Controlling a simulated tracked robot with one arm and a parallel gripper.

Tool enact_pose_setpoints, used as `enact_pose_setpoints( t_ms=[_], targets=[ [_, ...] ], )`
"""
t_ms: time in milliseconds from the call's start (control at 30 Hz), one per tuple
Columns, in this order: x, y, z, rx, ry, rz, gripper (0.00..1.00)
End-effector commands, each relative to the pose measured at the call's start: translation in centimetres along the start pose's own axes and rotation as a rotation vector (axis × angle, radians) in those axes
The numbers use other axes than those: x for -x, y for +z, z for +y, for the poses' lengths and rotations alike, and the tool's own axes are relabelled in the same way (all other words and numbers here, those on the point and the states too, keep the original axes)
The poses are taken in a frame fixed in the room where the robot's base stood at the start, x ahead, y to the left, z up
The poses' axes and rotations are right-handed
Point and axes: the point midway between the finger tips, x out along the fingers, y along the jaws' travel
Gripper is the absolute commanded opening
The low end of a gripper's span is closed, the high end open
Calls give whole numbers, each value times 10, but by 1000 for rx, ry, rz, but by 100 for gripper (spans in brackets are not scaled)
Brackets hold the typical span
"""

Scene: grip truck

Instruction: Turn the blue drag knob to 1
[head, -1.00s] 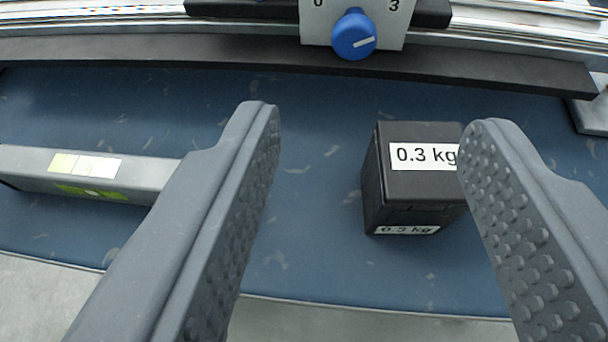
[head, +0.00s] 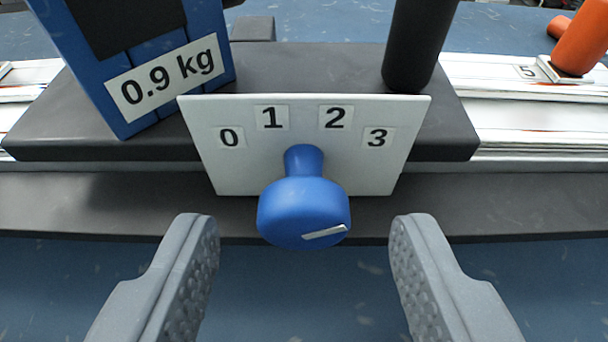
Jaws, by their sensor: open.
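The blue drag knob (head: 303,205) sticks out from a white dial plate (head: 225,165) marked 0, 1, 2 and 3. Its white pointer line (head: 324,232) lies on the lower right of the knob's face and points right, slightly upward, towards the side of the 3. My gripper (head: 305,230) is open, with one grey finger on the left of the knob and one on the right. Both fingers are apart from the knob, with a clear gap on each side, and nothing is held.
A blue block labelled 0.9 kg (head: 168,78) stands behind the plate at left, on a dark carriage (head: 300,70). A black post (head: 420,45) rises at right. A silver rail (head: 540,120) runs across. An orange cylinder (head: 581,40) is at far right.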

Motion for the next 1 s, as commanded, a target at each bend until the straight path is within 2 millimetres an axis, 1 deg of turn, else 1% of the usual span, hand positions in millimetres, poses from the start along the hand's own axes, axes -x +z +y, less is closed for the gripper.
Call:
enact_pose_setpoints(
  t_ms=[33,200,500,567,600,667,733,767,1000],
  targets=[
    [-5,1,0,-1,-1,0,48],
    [-13,1,0,-2,-1,0,48],
    [-14,0,-1,-1,-1,0,48],
    [-14,0,-1,-1,-1,0,32],
    [-14,0,-1,-1,-1,0,20],
    [-14,0,-1,-1,-1,0,4],
    [-14,0,-1,-1,-1,1,4],
    [-14,0,3,-2,1,1,4],
    [-14,1,-1,25,11,1,4]
  ],
)
